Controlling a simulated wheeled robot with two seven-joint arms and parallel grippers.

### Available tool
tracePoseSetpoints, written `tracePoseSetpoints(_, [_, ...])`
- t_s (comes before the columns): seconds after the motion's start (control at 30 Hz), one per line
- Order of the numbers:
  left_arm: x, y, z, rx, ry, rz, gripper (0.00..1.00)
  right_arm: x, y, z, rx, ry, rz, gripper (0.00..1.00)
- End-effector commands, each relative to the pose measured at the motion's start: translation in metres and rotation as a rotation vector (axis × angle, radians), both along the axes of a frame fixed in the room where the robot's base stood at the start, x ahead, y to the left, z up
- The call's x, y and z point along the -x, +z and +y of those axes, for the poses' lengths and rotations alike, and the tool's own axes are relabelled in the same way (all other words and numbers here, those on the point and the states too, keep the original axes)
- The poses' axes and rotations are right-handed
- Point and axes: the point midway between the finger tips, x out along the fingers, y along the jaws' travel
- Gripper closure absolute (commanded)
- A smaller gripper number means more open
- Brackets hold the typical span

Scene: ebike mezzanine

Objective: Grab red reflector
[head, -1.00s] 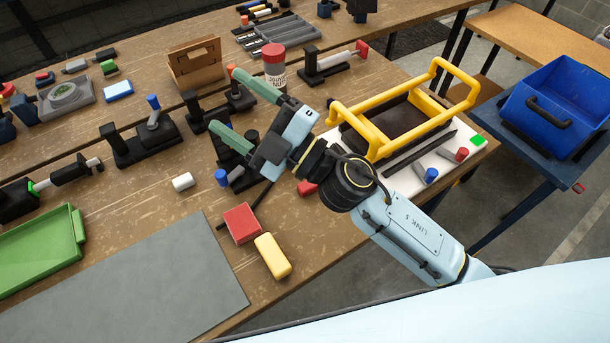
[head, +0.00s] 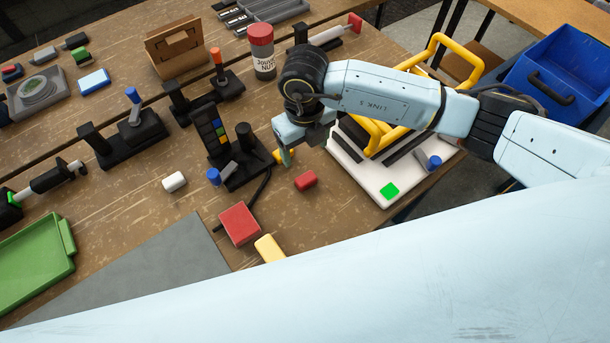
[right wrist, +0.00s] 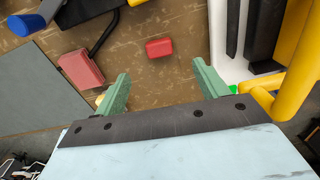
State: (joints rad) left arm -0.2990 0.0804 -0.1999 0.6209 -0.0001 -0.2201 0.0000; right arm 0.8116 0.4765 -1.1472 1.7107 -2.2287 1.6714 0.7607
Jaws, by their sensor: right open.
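A small red block (head: 306,180), which fits the red reflector, lies on the brown workbench (head: 150,215) left of the white board. It also shows in the right wrist view (right wrist: 159,48), ahead of my fingertips and roughly between them. My right gripper (head: 286,158) is just up and left of it in the head view, pointing down. In the right wrist view my right gripper (right wrist: 162,71) has its two green fingers wide apart with nothing between them. A larger red box (head: 239,224) lies nearer the bench front. My left gripper is not in view.
A white board (head: 350,170) with a yellow-handled carrier (head: 372,135) stands close right of the red block. A black stand (head: 245,165) with a cable is close left. A yellow block (head: 269,248) and a white cylinder (head: 174,182) lie nearby. Bare bench surrounds the red block.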

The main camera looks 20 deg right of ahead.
Motion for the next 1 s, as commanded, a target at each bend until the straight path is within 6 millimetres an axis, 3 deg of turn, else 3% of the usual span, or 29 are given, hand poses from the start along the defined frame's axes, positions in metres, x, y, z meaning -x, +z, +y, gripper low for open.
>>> tracePoseSetpoints(0.1, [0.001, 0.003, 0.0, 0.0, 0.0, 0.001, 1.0, 0.002, -0.025, 0.001, -0.001, 0.0, 0.007, 0.27])
tracePoseSetpoints(0.3, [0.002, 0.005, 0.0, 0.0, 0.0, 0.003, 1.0, 0.002, -0.057, 0.001, -0.005, 0.001, 0.006, 0.27])
tracePoseSetpoints(0.53, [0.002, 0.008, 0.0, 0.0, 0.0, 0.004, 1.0, 0.003, -0.073, 0.001, -0.006, 0.003, 0.005, 0.27])
tracePoseSetpoints(0.8, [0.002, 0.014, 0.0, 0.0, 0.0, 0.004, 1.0, 0.004, -0.11, 0.001, -0.007, 0.002, 0.004, 0.27])
tracePoseSetpoints(1.0, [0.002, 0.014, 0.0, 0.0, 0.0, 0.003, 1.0, 0.003, -0.117, 0.001, -0.007, 0.004, 0.001, 0.27])
